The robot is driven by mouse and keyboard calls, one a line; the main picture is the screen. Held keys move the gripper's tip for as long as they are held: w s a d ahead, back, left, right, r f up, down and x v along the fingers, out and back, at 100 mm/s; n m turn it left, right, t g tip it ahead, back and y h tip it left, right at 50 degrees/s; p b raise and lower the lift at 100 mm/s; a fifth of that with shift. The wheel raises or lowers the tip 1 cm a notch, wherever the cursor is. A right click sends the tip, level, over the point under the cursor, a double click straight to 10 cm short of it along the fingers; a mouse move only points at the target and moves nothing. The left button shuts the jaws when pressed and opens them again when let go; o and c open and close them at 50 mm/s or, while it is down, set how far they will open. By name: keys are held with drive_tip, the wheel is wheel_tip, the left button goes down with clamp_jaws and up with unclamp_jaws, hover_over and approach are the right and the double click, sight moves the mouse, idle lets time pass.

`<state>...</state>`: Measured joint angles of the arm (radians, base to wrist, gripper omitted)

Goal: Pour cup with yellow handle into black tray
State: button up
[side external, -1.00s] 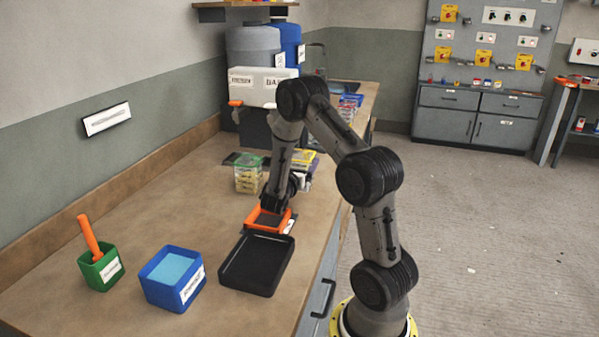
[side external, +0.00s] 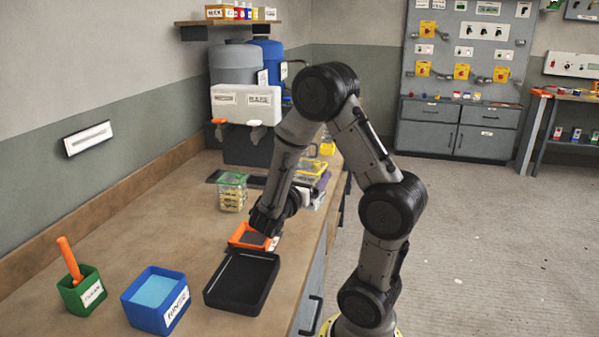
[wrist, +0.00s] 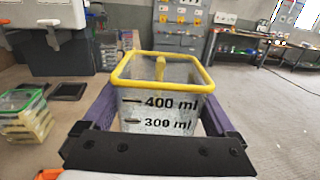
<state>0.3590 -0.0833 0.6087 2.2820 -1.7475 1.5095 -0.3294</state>
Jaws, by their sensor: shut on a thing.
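A clear measuring cup (wrist: 160,100) with a yellow rim, a yellow part at its far side and black 300 and 400 ml marks shows in the wrist view. It is upright between the purple fingers of my gripper (wrist: 158,120), which is shut on it. Its contents cannot be made out clearly. The black tray (side external: 240,283) lies on the bench just nearer the camera and looks empty.
A blue box (side external: 155,300) and a green box (side external: 84,293) with an orange-handled tool stand left of the black tray. A clear green-lidded box (side external: 232,190) stands behind, near white dispensers (side external: 245,105). The bench edge is close on the right.

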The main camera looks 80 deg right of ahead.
drive_tip(key=w+a+f+n+t, duration=0.1)
drive_tip(key=w+a+f, duration=0.1)
drive_tip(key=a, duration=0.8)
drive_tip(key=w+a+f+n+t, duration=0.1)
drive_tip(key=w+a+f+t, duration=0.1)
drive_tip(key=a, duration=0.7)
wheel_tip(320, 180, down, 3)
drive_tip(key=shift+w+a+r, duration=0.2)
drive_tip(key=shift+w+a, duration=0.2)
drive_tip(key=shift+w, duration=0.4)
drive_tip(key=shift+w+f+n, duration=0.35)
drive_tip(key=shift+w+n, duration=0.15)
drive_tip(key=shift+n, duration=2.95)
drive_tip(key=shift+w+f+n, duration=0.35)
drive_tip(key=shift+w+n, duration=0.2)
drive_tip(key=shift+n, duration=2.85)
drive_tip(key=shift+w+f+n, duration=0.35)
drive_tip(key=shift+w+n, duration=0.15)
drive_tip(key=shift+n, duration=2.95)
